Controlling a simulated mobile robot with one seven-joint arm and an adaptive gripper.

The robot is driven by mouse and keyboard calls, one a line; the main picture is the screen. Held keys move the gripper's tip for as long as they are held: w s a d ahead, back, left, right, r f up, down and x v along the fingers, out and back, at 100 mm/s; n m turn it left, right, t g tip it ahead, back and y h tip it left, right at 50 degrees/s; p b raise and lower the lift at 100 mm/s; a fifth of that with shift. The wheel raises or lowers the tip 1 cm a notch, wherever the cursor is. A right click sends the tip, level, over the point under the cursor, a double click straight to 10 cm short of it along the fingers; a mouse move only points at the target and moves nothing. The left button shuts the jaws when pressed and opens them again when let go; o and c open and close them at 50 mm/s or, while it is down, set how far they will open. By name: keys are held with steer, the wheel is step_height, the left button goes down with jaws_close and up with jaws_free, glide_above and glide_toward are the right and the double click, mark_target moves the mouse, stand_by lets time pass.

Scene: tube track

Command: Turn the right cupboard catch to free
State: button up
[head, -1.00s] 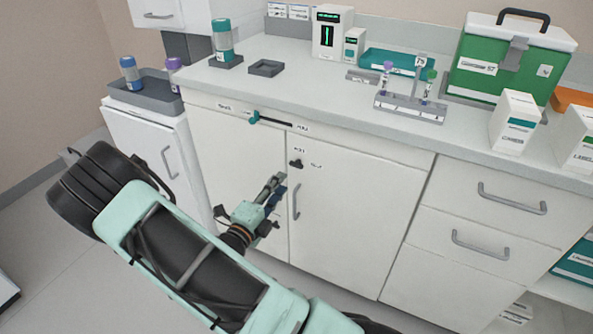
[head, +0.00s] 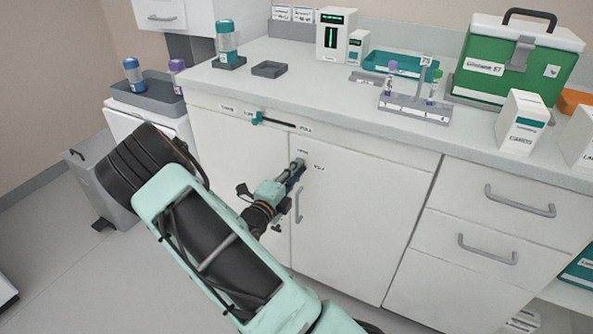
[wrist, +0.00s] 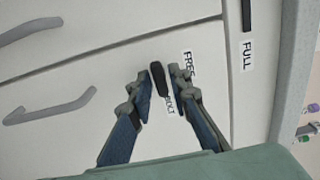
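The right cupboard door (head: 360,200) is shut. Its catch, a small dark elongated knob (wrist: 159,80), shows in the wrist view, with one end near the BOLT label (wrist: 170,105). The FREE label (wrist: 189,65) lies to its right. My gripper (wrist: 161,75) is open, with one fingertip on each side of the catch; I cannot tell whether either touches it. In the head view my gripper (head: 299,164) is at the upper left corner of the right door and hides the catch.
The door handle (head: 298,205) stands out below my gripper. A teal slider (head: 257,118) sits on a slot under the counter edge. The counter (head: 330,110) above carries a tube rack (head: 415,108), boxes and a green case (head: 510,65). Drawers are at the right.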

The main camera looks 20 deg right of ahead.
jaws_close()
steer(key=shift+m, duration=0.3)
steer(key=m+p, duration=0.2)
steer(key=m, duration=0.1)
steer(key=shift+r+m, duration=0.15)
steer(key=shift+m, duration=0.15)
steer(key=m+p, duration=0.1)
steer(key=m, duration=0.3)
steer(key=shift+p, duration=0.4)
steer(key=m, duration=0.5)
steer(key=shift+p, duration=0.35)
steer(key=m, duration=0.4)
steer(key=shift+m, duration=0.3)
